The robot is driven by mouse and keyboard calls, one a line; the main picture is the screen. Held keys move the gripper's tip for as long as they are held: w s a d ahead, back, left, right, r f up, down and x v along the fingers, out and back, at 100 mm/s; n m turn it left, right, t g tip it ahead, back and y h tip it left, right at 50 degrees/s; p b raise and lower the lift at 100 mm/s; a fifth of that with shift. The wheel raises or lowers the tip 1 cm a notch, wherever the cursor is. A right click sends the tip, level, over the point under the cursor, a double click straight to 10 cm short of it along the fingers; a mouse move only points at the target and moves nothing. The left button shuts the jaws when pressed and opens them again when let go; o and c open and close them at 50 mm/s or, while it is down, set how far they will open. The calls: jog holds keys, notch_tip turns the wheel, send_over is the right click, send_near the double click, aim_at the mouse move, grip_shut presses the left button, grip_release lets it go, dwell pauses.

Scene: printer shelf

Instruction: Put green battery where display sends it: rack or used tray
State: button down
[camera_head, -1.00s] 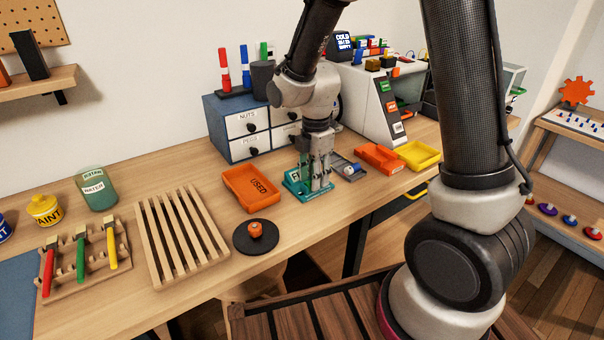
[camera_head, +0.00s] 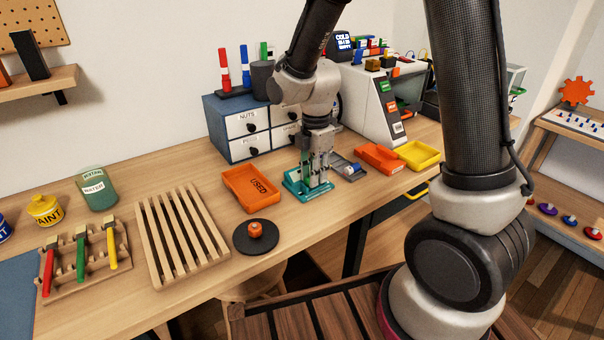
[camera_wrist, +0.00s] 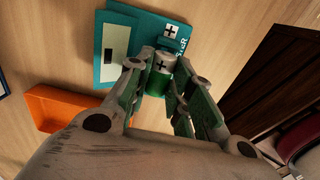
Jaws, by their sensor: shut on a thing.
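The green battery (camera_wrist: 160,70) has a pale top with a plus sign. My gripper (camera_wrist: 157,85) is shut on it, with a finger on each side. In the head view my gripper (camera_head: 317,182) is low over the teal device (camera_head: 293,187). The device (camera_wrist: 104,30) shows a pale window with a dark bar, a plus mark and part of some lettering. Whether the battery touches it I cannot tell. The orange tray marked USED (camera_head: 240,199) is left of it, empty. The small display (camera_head: 343,40) at the back has lit text, only partly legible.
A grey slotted holder (camera_head: 350,170) is just right of the teal device. Another orange tray (camera_head: 379,158) and a yellow tray (camera_head: 418,155) lie further right. A black disc with an orange knob (camera_head: 256,236) and a slatted wooden rack (camera_head: 181,235) are at left. Drawers (camera_head: 237,133) stand behind.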

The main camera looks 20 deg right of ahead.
jog(key=shift+r, duration=2.85)
